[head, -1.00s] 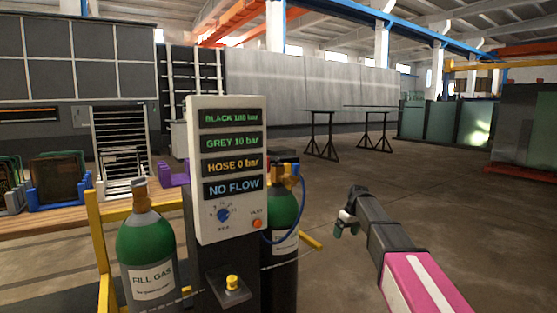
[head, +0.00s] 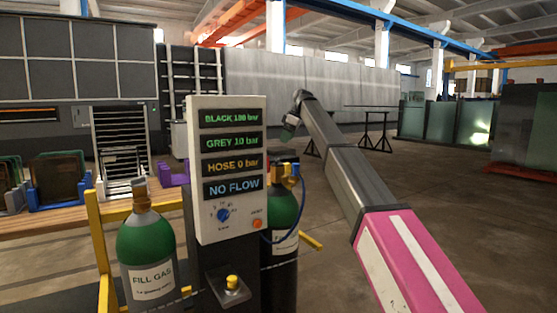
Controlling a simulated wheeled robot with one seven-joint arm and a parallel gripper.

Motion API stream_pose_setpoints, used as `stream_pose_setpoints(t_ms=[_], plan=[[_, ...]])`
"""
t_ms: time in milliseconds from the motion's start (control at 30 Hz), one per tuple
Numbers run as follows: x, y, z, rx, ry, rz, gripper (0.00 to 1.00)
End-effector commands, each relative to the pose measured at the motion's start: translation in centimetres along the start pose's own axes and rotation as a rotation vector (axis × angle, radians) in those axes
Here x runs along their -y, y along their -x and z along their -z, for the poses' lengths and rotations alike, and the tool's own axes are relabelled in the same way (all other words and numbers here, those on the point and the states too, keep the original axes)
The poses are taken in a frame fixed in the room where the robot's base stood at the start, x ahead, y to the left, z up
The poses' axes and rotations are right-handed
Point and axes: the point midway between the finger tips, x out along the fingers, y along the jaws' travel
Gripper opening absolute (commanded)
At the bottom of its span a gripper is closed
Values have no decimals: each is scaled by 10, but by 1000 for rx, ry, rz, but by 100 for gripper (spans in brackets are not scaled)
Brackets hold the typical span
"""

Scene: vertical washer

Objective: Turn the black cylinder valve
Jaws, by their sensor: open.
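A gas cylinder with a green shoulder and black body (head: 281,270) stands behind the right side of the panel. Its valve area (head: 284,158) has a black top, with a brass fitting (head: 291,172) and a blue hose beside it. A second cylinder with a green shoulder and a "FILL GAS" label (head: 147,252) stands left of the panel, with a brownish valve on top. My gripper (head: 289,130) is open and appears above the black cylinder's valve in the picture, apart from it. Its fingers are small and dark here.
A grey panel (head: 226,222) reads BLACK 180 bar, GREY 10 bar, HOSE 0 bar and NO FLOW; it has a blue knob and an orange button. A yellow button (head: 232,282) sits below. A yellow frame (head: 98,235) surrounds the cylinders.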

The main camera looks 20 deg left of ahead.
Motion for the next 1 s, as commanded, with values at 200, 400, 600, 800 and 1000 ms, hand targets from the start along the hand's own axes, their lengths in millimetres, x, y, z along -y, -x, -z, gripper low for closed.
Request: stream_pose_setpoints(t_ms=[200, 400, 600, 800, 1000], plan=[[1, -23, -1, 0, -2, 0, 89], [1, -58, -1, 0, -3, 1, 89], [0, -91, -2, 0, -4, 0, 89], [0, -105, -1, 0, -4, 0, 89], [0, -105, -1, 0, -4, -1, 89]])
